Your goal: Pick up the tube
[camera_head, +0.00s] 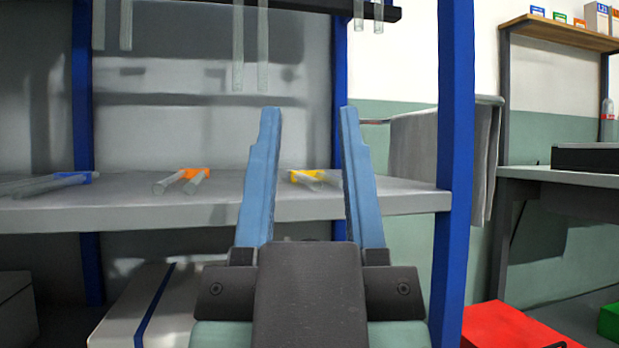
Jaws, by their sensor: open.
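My gripper (309,109) is open and empty, its two blue fingers pointing up and away in the middle of the head view. Several clear tubes lie on the grey shelf: two at the orange holder (190,173), some at the yellow holder (305,177) and some at the blue holder (77,177). The tubes by the yellow holder (328,177) show between the fingers, farther back, partly hidden by the right finger. More clear tubes hang upright from the dark upper rack, such as one tube (238,50). Which tube is meant cannot be told.
The grey shelf (400,201) stands between blue posts, with a post (455,130) close on the right. A dark rack edge (300,5) runs above. Beyond are a grey cloth (435,150), a red box (510,325) and a side bench (570,176).

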